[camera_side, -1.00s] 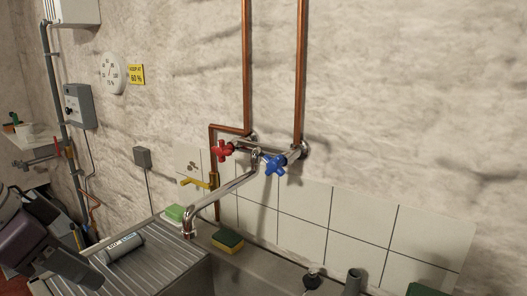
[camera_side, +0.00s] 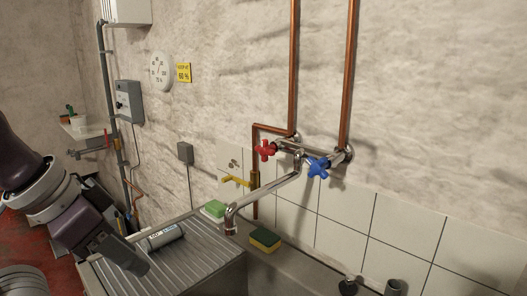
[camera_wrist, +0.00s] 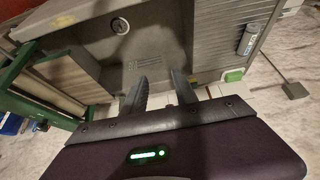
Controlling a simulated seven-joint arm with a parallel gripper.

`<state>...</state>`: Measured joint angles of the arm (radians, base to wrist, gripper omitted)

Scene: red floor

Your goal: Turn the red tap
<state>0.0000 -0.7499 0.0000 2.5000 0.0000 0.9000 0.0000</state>
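The red tap (camera_side: 265,150) has a cross-shaped handle and sits on the wall fitting, left of the blue tap (camera_side: 317,167). A chrome spout (camera_side: 265,190) comes down from between them over the sink. My gripper (camera_wrist: 160,88) shows two dark fingers apart with nothing between them in the wrist view. In the side view my purple arm is at the lower left, over the draining board's left edge, well away from the red tap; its fingertips are not clear there. I cannot make out the red tap in the wrist view.
A grey cylinder (camera_side: 166,237) lies on the ribbed draining board (camera_side: 190,262). A green block (camera_side: 214,209) and a yellow-green sponge (camera_side: 265,239) lie by the wall. Copper pipes (camera_side: 293,70) run up the wall.

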